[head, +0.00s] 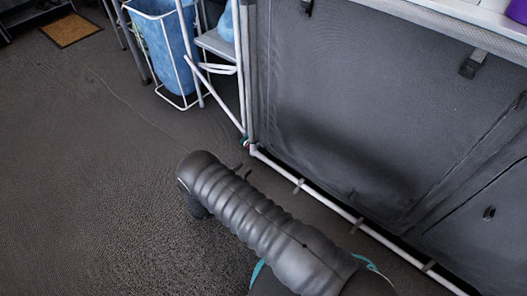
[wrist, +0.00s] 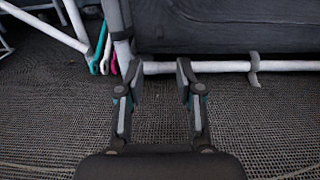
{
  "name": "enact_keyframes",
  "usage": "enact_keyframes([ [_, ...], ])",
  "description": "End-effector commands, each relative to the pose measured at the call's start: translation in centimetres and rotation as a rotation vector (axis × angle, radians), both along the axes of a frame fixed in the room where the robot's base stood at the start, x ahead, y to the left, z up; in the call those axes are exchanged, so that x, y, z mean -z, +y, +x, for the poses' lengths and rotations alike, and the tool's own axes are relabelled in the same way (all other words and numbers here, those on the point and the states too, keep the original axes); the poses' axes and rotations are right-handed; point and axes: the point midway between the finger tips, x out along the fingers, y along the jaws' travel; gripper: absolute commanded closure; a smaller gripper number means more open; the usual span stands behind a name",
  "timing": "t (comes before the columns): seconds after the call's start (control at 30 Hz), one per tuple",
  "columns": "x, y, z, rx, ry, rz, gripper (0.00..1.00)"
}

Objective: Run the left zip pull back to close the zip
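My gripper (wrist: 159,84) is open and empty in the wrist view, its two fingers apart over the woven floor. It points at the white tube along the foot of the grey fabric unit. In the head view my ribbed arm hides most of the gripper. The grey fabric front (head: 345,100) fills the right of the head view; its lower edge (wrist: 215,35) shows in the wrist view. I cannot make out the left zip pull or its track. A small dark oval piece (head: 489,213) sits on the right-hand panel; I cannot tell what it is.
A white tube (head: 335,208) runs along the unit's foot. Teal, pink and white pieces (wrist: 107,50) sit by the frame corner, left of my fingers. A white-framed blue bin (head: 165,45) stands at the back. A brown mat (head: 71,29) lies far left. The left floor is clear.

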Motion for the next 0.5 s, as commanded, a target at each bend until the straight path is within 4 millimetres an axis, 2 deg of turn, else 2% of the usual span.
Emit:
enact_keyframes([
  [0.5,-0.1,-5.7,7.2,0.006,-0.001,0.003,0.64],
])
